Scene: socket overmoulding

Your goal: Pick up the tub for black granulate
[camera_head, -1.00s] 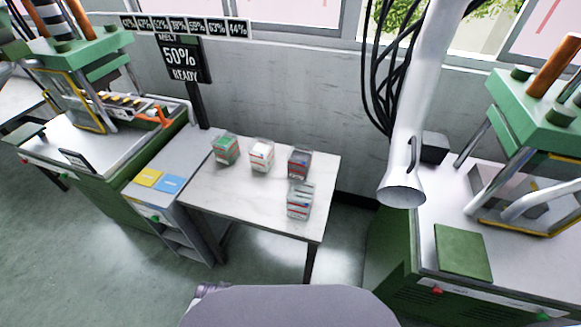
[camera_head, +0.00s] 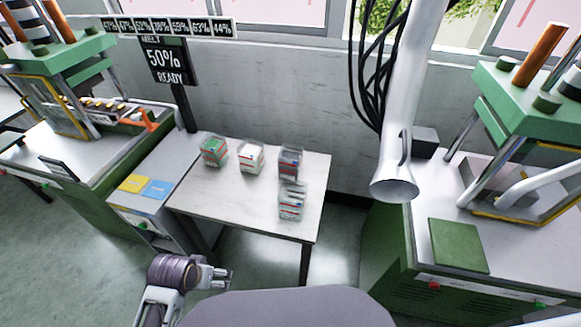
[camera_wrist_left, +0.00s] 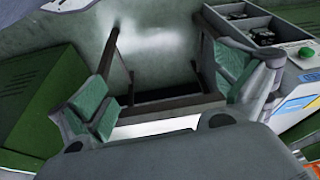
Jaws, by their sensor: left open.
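Several small clear tubs with labels stand on the white table. The back right tub (camera_head: 290,161) looks dark inside and seems to be the one for black granulate, but it is too small to be certain. In front of it stands a tub (camera_head: 292,203) with mixed grey and red markings. My left gripper (camera_head: 226,279) is open and empty in front of the table's near edge, well short of the tubs. In the left wrist view its green-padded fingers (camera_wrist_left: 160,95) are spread, with no tub between them. My right gripper is out of view.
The white table (camera_head: 240,205) also holds a green tub (camera_head: 214,152) and a white tub (camera_head: 250,157). A yellow card (camera_head: 135,184) and a blue card (camera_head: 158,188) lie on the cabinet. A white duct (camera_head: 395,185) hangs right of the table.

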